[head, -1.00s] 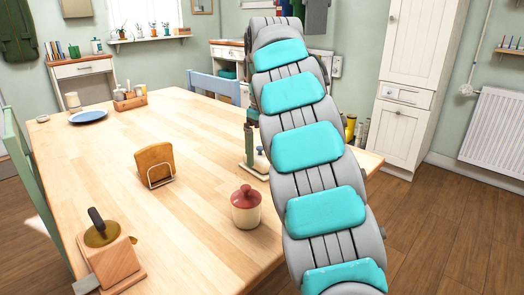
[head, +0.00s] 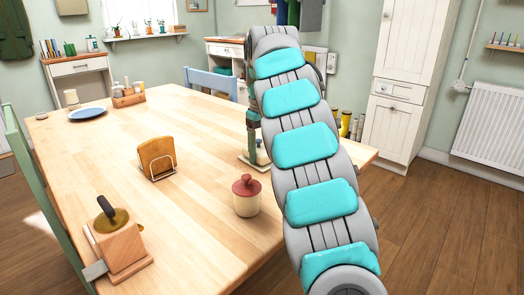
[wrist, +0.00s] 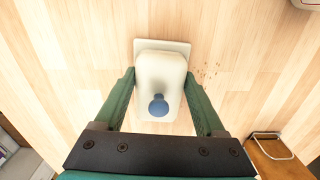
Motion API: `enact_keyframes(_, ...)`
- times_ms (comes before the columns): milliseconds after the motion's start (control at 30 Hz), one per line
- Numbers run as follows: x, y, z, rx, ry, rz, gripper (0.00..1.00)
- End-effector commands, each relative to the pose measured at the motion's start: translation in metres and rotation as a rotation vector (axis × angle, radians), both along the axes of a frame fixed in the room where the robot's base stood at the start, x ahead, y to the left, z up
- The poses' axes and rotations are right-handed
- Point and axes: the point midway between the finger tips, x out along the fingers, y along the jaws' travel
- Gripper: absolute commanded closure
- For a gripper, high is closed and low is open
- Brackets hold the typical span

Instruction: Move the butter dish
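The butter dish is a cream lid on a flat base plate with a round blue knob. It sits on the wooden table, and its pale side (head: 262,155) shows just right of my gripper (head: 252,152) in the head view, partly hidden by my arm. In the wrist view the butter dish (wrist: 160,68) lies between the two green fingers of my gripper (wrist: 161,76). The fingers are wide apart, one on each side of the lid, very close to its sides. I see no clear sign of a firm grip.
A red-lidded jar (head: 246,196) stands near the dish, toward the front edge. A wooden box with a round lid (head: 116,245) is at front left. A blue plate (head: 87,113) lies far back. Crumbs (wrist: 208,74) lie beside the dish.

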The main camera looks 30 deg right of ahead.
Motion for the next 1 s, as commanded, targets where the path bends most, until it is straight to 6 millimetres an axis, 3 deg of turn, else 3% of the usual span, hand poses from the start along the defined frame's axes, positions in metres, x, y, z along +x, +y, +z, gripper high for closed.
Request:
enact_keyframes(67,0.0,0.0,0.0001,0.0,0.0,0.0,0.39)
enact_keyframes(600,0.0,0.0,0.0001,0.0,0.0,0.0,1.0)
enact_keyframes(1000,0.0001,-0.0002,0.0001,0.0,0.0,0.0,1.0)
